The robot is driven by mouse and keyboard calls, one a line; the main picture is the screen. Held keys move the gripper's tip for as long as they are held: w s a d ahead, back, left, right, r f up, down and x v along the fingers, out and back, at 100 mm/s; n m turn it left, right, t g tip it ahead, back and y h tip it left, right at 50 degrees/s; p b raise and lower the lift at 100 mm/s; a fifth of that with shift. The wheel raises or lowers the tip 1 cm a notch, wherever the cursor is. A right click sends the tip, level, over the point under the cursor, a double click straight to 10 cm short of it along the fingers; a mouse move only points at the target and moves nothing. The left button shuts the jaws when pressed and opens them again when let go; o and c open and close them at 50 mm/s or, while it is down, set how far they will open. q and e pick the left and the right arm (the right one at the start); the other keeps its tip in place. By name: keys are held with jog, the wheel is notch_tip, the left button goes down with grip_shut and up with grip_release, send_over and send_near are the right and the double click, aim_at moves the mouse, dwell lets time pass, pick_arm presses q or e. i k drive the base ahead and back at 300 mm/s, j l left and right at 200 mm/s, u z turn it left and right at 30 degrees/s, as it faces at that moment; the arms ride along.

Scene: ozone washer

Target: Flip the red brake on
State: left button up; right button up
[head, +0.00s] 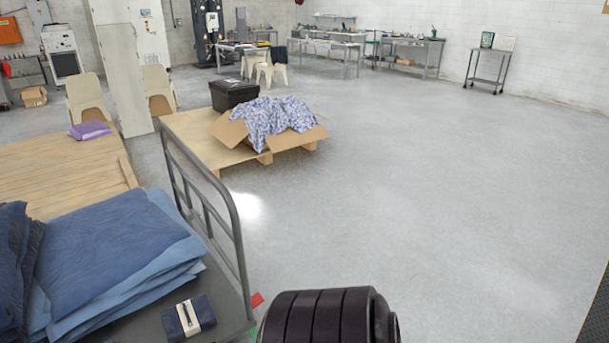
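A small red piece (257,299), which looks like the red brake, shows low in the head view at the right foot of a cart's grey metal rail (238,225). A bit of green (253,333) shows just below it. The cart's deck (222,292) is dark; its wheels are out of sight. Whether the red piece is up or down I cannot tell. Neither of my grippers is in view. A black ribbed part, likely mine, fills the bottom middle, just right of the red piece.
The cart carries folded blue cloths (110,250) and a small dark blue packet (188,318). Beyond it, a wooden pallet (190,133) holds an open cardboard box (228,131) of patterned cloth and a black bin (233,93). The floor to the right is clear.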

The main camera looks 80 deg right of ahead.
aim_at(257, 299)
jog(key=k+l+z, duration=0.15)
jog(key=l+z, duration=0.25)
jog(key=k+l+z, duration=0.1)
jog(key=z, duration=0.35)
jog(key=l+z, duration=0.4)
jog(key=i+l+z, duration=0.15)
jog(key=l, duration=1.05)
jog(key=i+l, duration=1)
jog(key=i, duration=0.25)
